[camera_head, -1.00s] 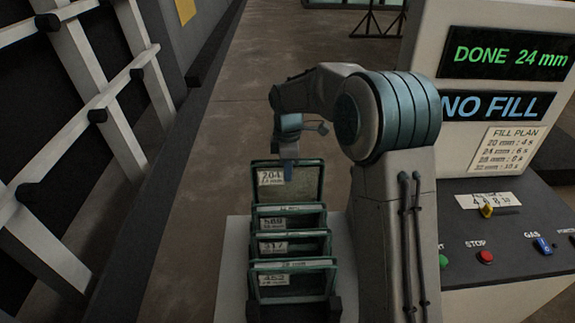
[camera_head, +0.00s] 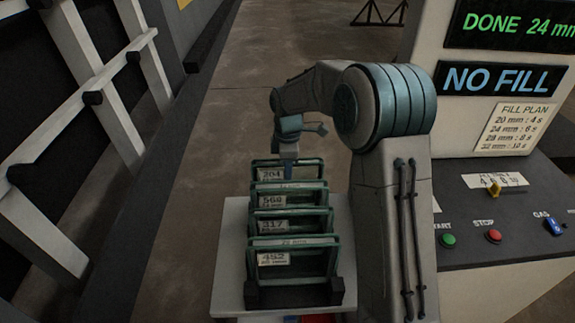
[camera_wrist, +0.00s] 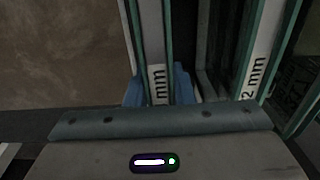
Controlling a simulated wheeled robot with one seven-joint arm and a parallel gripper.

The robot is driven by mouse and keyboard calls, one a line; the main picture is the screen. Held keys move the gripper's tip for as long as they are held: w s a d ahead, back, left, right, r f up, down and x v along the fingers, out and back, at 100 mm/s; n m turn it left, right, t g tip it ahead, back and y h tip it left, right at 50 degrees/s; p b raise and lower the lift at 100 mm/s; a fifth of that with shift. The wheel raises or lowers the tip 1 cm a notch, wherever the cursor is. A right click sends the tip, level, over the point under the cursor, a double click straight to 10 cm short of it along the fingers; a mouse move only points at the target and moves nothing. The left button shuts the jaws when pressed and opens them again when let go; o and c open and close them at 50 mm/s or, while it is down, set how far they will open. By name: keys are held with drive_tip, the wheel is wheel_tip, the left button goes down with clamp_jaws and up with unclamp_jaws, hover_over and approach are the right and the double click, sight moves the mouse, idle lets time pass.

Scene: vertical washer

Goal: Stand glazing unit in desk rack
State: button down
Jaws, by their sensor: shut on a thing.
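My gripper (camera_head: 288,166) points down at the back of the rack. It is shut on the top edge of the rearmost glazing unit (camera_head: 272,174), a green-edged pane with a label reading 204. In the wrist view, the blue fingers of my gripper (camera_wrist: 160,90) sit on both sides of the held unit's edge, marked "mm" (camera_wrist: 157,70). The unit looks upright, in line behind the others, its top only a little higher. The dark desk rack (camera_head: 252,293) holds several other units in front. The held unit's lower edge is hidden, so its seating cannot be told.
The front unit, labelled 452 (camera_head: 276,258), stands nearest. The rack is on a pale stand (camera_head: 228,285). A control console with buttons (camera_head: 493,236) is to the right, under a "NO FILL" display (camera_head: 500,78). A white frame (camera_head: 60,150) is at left.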

drive_tip(key=shift+f, duration=0.15)
drive_tip(key=c, duration=1.2)
unclamp_jaws()
drive_tip(key=shift+o, duration=0.2)
drive_tip(key=shift+f, duration=0.1)
wheel_tip(320, 180, up, 14)
drive_tip(key=shift+b, duration=0.3)
drive_tip(key=shift+s, duration=0.1)
